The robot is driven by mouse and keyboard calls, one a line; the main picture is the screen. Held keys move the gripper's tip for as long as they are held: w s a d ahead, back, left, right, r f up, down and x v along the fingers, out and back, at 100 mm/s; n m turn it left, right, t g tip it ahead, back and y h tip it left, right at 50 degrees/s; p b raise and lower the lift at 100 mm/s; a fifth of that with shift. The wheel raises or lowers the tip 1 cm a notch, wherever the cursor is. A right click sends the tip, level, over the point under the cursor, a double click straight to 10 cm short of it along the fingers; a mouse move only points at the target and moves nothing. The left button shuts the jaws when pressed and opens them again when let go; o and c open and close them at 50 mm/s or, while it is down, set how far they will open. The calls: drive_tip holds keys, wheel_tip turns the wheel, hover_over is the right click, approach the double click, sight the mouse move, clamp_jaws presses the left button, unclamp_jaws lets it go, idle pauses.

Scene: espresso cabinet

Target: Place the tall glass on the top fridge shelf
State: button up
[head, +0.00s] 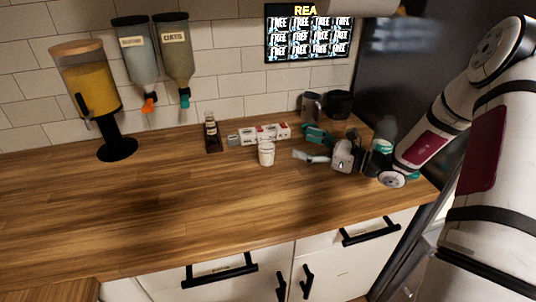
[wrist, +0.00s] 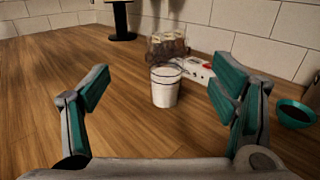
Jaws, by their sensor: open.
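My gripper (head: 307,145) is open and empty, low over the right part of the wooden counter, its teal-padded fingers spread toward the left. A white, slightly tapered cup (head: 266,153) stands upright just beyond the fingertips. In the wrist view the cup (wrist: 165,90) shows between the two fingers, and neither finger visibly touches it. I cannot make out a clear tall glass; whether this cup is the one meant, I cannot tell. No open fridge or shelf is in view.
A dark bottle (head: 212,134) and a row of small white boxes (head: 265,134) stand behind the cup. Mugs (head: 312,106) stand at the back right. Dispensers (head: 90,90) are at the left. A teal bowl (wrist: 296,112) is right of my gripper. The counter's front left is clear.

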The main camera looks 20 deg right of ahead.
approach(258, 127)
drive_tip(key=shift+w+a+f, duration=0.1)
drive_tip(key=shift+w+a, duration=0.1)
drive_tip(key=shift+a, duration=0.6)
drive_tip(key=shift+w+d+p+x, duration=0.15)
drive_tip(key=shift+p+x, duration=0.1)
drive_tip(key=shift+x, duration=1.15)
drive_tip(key=shift+w+d+p+x, duration=0.15)
drive_tip(key=shift+p+x, duration=0.1)
drive_tip(key=shift+x, duration=1.2)
clamp_jaws()
